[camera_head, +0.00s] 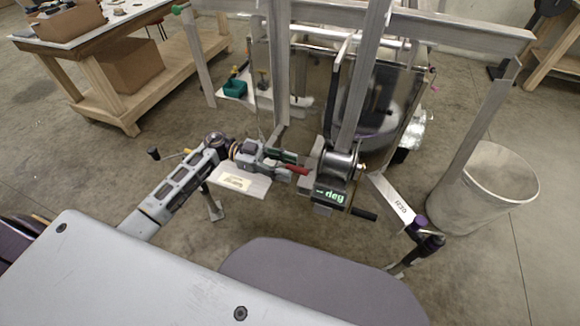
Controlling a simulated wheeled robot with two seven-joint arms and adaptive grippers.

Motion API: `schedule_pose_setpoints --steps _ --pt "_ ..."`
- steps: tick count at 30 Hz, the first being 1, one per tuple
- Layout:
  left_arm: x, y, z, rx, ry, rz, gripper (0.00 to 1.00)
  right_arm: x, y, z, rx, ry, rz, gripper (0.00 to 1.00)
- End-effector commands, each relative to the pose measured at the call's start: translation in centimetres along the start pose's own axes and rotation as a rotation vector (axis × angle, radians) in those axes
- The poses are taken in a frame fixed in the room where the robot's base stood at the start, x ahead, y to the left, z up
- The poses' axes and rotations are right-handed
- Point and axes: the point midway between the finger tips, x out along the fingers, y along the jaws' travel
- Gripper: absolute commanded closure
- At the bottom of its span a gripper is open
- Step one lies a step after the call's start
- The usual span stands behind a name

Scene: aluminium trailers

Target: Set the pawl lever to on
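The winch (341,163) is a metal drum unit on the trailer frame in the middle of the head view. A small red lever (297,169) sticks out at its left side and looks like the pawl lever. Its exact setting is too small to read. My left gripper (288,164) comes in from the left, with its fingertips right beside the red lever. I cannot tell whether the fingers touch the lever or how far apart they are. My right gripper is not in view.
A display (331,196) showing "deg" and a black handle (362,214) sit below the winch. Aluminium uprights (359,85) rise behind it. A grey bin (482,188) stands at the right, a wooden workbench (95,85) at the far left.

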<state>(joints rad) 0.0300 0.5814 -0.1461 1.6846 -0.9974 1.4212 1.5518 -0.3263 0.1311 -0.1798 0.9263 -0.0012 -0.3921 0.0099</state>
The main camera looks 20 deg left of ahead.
Motion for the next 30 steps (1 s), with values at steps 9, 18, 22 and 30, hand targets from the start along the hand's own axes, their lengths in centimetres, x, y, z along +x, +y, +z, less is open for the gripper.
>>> schedule_pose_setpoints --steps 9,18,22,30 --pt "1.5 0.0 -0.1 0.002 0.0 -0.001 0.61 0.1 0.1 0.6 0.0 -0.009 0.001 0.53" --pt "1.5 0.0 0.0 0.001 0.0 -0.001 0.68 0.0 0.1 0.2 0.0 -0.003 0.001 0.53" --pt "1.5 0.0 0.0 0.001 0.0 -0.001 0.84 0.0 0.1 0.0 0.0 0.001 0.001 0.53" --pt "1.5 0.0 0.0 0.001 0.0 -0.001 1.0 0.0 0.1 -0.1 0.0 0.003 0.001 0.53"
